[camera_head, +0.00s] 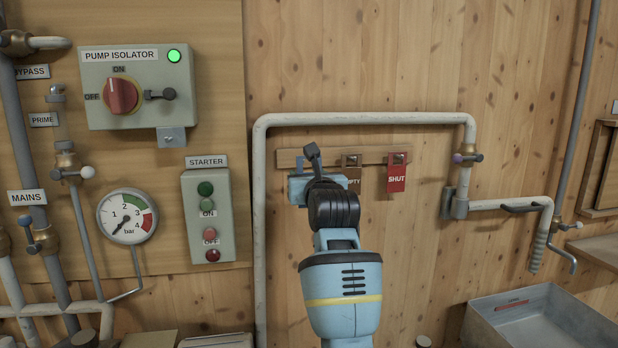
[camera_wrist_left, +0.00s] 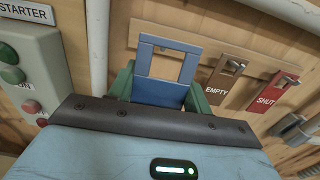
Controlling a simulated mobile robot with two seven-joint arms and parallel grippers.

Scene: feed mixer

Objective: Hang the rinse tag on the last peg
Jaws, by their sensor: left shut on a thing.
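My left gripper (camera_head: 314,184) is in front of the left end of the wooden peg rail (camera_head: 372,158). In the left wrist view its green fingers (camera_wrist_left: 160,88) are shut on a blue tag (camera_wrist_left: 168,90) with a square opening near its top. No lettering shows on this tag. A sliver of it (camera_head: 299,163) shows above the gripper in the head view. The tag is upright before the rail; I cannot tell whether a peg passes through its opening. A brown EMPTY tag (camera_wrist_left: 224,82) and a red SHUT tag (camera_head: 397,178) hang on pegs to the right.
A white pipe (camera_head: 260,220) frames the rail at left and above. The starter box (camera_head: 207,215) and pump isolator (camera_head: 138,86) are to the left. A valve (camera_head: 467,158) is right of the rail, and a grey metal trough (camera_head: 540,318) stands at lower right.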

